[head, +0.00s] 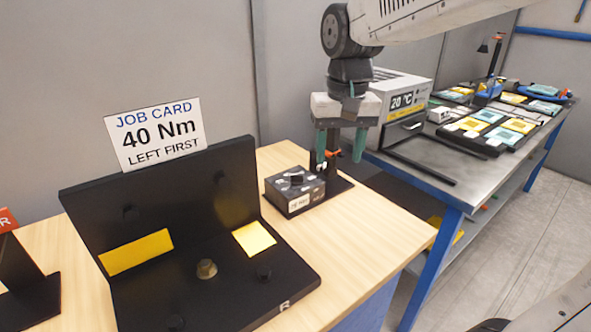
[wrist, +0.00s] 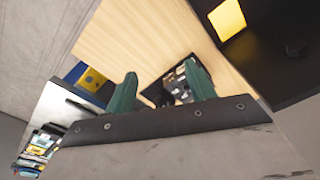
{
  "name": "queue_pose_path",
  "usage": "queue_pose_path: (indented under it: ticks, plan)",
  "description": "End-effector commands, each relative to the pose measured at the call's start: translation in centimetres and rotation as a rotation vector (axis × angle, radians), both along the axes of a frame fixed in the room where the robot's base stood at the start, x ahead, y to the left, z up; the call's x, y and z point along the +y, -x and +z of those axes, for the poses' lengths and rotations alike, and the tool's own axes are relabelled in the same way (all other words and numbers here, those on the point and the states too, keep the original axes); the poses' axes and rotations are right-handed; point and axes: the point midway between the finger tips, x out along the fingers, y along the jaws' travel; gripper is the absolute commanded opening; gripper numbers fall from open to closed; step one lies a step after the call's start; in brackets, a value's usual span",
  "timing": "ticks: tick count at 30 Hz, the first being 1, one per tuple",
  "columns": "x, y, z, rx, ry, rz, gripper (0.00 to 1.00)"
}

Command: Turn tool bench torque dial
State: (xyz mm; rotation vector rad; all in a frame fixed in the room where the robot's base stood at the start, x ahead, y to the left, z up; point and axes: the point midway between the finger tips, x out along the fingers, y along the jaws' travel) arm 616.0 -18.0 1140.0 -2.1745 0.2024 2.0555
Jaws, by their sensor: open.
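The torque dial unit (head: 295,188) is a small dark box on the wooden bench, with a dark knob on top and a pale label on its front. It sits on a black base plate beside an upright holder with an orange part. In the wrist view the dial unit (wrist: 178,82) shows partly, between and behind the fingers. My gripper (head: 346,143) hangs above and just right of the dial unit, fingers pointing down. Its green fingers (wrist: 162,92) are apart, and nothing is seen held between them. A job card (head: 160,134) reads "40 Nm, LEFT FIRST".
A black fixture (head: 215,225) with yellow patches and a brass-coloured fitting stands left of the dial. A metal table (head: 440,150) at the right carries a "20 °C" box (head: 402,98) and several trays. Bare wood (head: 365,235) lies in front of the dial.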

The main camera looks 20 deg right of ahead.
Motion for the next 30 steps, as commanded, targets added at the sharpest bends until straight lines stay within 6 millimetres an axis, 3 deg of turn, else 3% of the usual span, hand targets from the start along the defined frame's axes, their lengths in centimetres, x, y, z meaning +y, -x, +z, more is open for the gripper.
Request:
queue_pose_path:
  ticks: [1, 6, 12, 18, 30]
  plan:
    - [0.2, -2.8, -0.6, 0.014, -0.001, -0.02, 0.55]
    - [0.9, -11.0, -3.0, 0.036, -0.004, -0.099, 0.55]
    - [1.5, -17.1, -6.3, 0.052, -0.005, -0.164, 0.55]
    - [1.7, -19.1, -7.9, 0.057, -0.006, -0.187, 0.55]
    - [1.6, -19.1, -13.7, 0.058, -0.005, -0.189, 0.55]
